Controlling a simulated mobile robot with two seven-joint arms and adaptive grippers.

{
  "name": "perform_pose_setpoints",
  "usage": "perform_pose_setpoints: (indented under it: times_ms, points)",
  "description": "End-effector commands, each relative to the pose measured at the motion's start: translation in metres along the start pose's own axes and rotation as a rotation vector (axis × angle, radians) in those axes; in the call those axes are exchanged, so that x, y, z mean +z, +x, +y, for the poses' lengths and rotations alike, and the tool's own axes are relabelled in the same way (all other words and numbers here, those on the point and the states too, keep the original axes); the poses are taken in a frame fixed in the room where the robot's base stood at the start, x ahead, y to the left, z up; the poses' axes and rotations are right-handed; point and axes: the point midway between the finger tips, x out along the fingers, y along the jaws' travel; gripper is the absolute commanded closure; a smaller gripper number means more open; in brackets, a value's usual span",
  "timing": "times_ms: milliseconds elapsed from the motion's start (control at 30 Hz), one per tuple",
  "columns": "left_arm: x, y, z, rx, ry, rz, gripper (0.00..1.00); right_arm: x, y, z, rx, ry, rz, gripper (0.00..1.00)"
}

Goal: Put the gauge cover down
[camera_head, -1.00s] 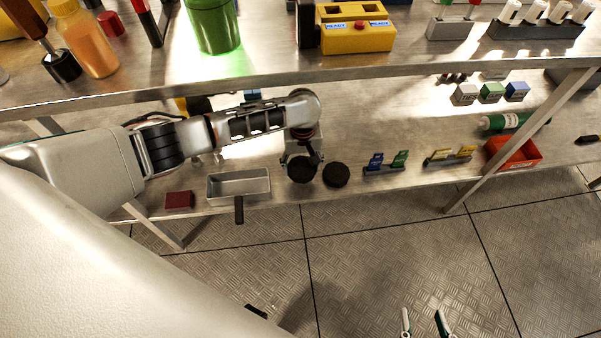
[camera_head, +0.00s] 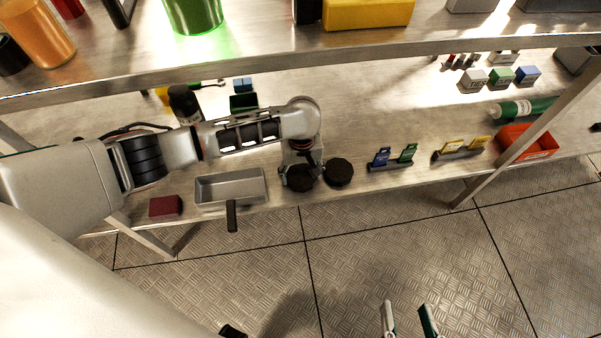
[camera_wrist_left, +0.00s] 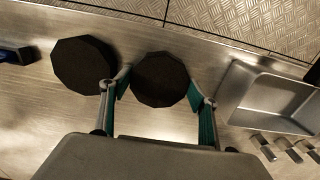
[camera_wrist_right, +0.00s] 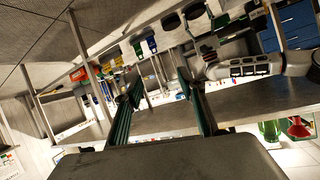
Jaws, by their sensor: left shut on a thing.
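My left gripper (camera_head: 299,176) reaches down to the lower shelf from the left. It is shut on a dark round disc, the gauge cover (camera_head: 300,183). In the left wrist view the cover (camera_wrist_left: 160,80) sits between the two green-padded fingers (camera_wrist_left: 158,88). It is at or just above the shelf; I cannot tell whether it touches. A second similar dark disc (camera_head: 339,172) lies close beside it on the shelf and also shows in the left wrist view (camera_wrist_left: 84,66). My right gripper (camera_head: 408,306) is open and empty above the floor, away from the shelf.
A grey metal tray (camera_head: 231,203) and a dark red block (camera_head: 165,206) are left of the cover at the shelf's front. Blue and green cards in a holder (camera_head: 391,166) and an orange bin (camera_head: 528,154) are to the right. The upper shelf (camera_head: 300,62) overhangs behind.

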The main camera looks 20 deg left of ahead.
Motion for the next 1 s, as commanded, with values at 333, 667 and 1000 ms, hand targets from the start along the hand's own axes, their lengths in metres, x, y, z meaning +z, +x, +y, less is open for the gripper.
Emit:
perform_pose_setpoints:
  times_ms: [333,667,1000]
  points:
    - [0.0,0.0,-0.001,-0.001,0.0,-0.001,0.23,0.0,0.0,0.0,0.0,-0.002,0.0,0.6]
    - [-0.005,-0.031,0.003,0.007,0.0,0.011,0.23,-0.02,-0.001,0.008,0.018,-0.068,0.021,0.6]
    - [-0.003,-0.076,0.002,0.005,0.0,0.008,0.23,0.014,-0.013,0.032,0.051,-0.187,-0.084,0.6]
